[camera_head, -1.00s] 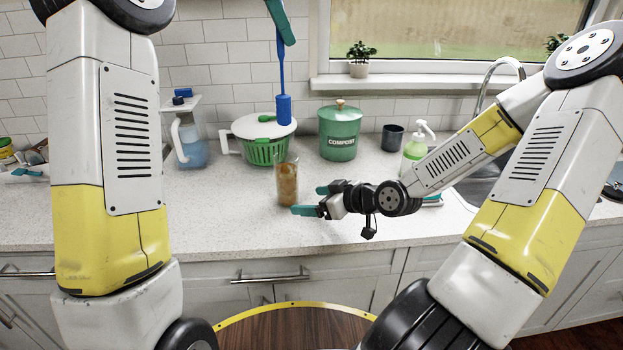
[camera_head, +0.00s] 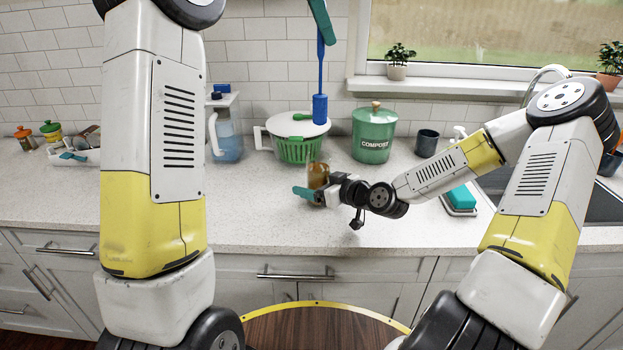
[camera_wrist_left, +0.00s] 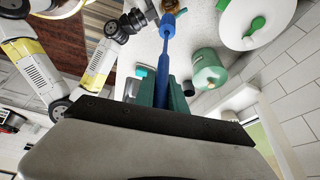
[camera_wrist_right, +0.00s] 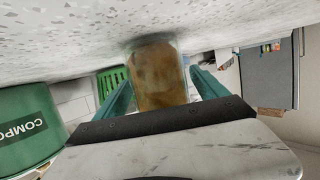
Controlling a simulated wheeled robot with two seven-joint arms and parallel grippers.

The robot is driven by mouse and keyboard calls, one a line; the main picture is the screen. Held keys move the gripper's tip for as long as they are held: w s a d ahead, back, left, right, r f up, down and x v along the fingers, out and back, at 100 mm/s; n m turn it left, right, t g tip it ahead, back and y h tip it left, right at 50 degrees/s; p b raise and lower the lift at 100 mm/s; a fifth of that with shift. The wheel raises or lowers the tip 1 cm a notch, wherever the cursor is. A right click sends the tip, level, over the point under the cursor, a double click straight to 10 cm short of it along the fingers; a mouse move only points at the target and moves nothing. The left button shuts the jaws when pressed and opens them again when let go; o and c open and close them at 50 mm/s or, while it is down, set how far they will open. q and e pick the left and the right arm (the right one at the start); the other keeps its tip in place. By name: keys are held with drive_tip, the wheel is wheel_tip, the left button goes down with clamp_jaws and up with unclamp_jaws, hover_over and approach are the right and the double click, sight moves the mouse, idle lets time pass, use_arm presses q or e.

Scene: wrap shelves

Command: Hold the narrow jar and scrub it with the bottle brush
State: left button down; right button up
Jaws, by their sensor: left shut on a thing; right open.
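The narrow jar (camera_head: 318,174) is glass with brown residue and stands on the counter. It fills the middle of the right wrist view (camera_wrist_right: 158,78), between the two teal fingers. My right gripper (camera_head: 311,192) is open around the jar, with a finger on either side; I cannot tell whether they touch it. The bottle brush (camera_head: 320,108) is blue and hangs head down, high above the jar. My left gripper (camera_head: 318,12) is shut on its handle, and its fingers also show in the left wrist view (camera_wrist_left: 161,92).
A green colander with a white lid (camera_head: 296,142) stands behind the jar. The green compost bin (camera_head: 373,140), a dark cup (camera_head: 427,142) and a blue-liquid jug (camera_head: 226,135) stand along the wall. A teal sponge (camera_head: 461,198) lies near the sink. The front counter is clear.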

drive_tip(key=shift+w+a+f, duration=0.2)
drive_tip(key=shift+w+a, duration=0.15)
drive_tip(key=shift+a, duration=0.05)
drive_tip(key=c, duration=1.6)
drive_tip(key=shift+c, duration=0.2)
